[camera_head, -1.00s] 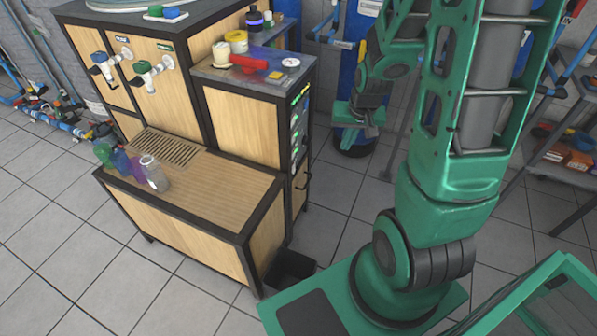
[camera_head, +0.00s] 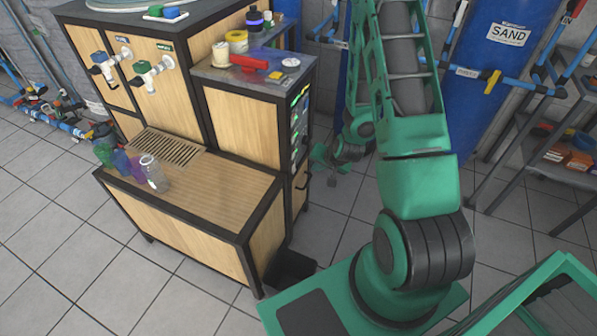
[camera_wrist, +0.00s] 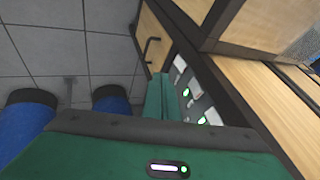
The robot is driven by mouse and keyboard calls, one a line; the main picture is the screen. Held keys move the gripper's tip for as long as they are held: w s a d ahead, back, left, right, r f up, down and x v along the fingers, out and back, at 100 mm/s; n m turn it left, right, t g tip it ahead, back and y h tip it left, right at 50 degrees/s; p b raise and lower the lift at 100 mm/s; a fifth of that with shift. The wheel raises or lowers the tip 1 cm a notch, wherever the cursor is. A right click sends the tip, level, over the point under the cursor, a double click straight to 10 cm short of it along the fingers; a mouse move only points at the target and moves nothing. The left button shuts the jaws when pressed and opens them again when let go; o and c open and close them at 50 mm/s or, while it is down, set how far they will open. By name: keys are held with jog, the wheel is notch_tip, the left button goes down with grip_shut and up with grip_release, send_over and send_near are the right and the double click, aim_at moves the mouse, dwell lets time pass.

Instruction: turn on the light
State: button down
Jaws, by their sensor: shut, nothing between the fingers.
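A narrow switch panel (camera_head: 299,128) with small green lights runs down the right side of the wooden cabinet. In the wrist view the panel (camera_wrist: 190,92) shows pale switches with lit green dots. I cannot tell which switch belongs to the light. My gripper (camera_head: 322,158) is just right of the cabinet, low and close to the panel. In the wrist view my gripper's green fingers (camera_wrist: 162,92) are together and empty, beside the panel's left edge, partly covering it. I cannot tell whether they touch it.
A small door with a black handle (camera_wrist: 151,48) adjoins the panel. A blue SAND column (camera_head: 508,60) and metal shelf stand at right.

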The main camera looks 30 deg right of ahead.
aim_at(293, 168)
jog(key=shift+a+f, duration=0.1)
jog(key=shift+f, duration=0.35)
jog(key=shift+w, duration=0.1)
jog(key=w+a+f, duration=0.2)
jog(key=w+f, duration=0.6)
jog(key=shift+w+a+f, duration=0.15)
jog(key=shift+w+f, duration=0.15)
jog(key=shift+w, duration=0.1)
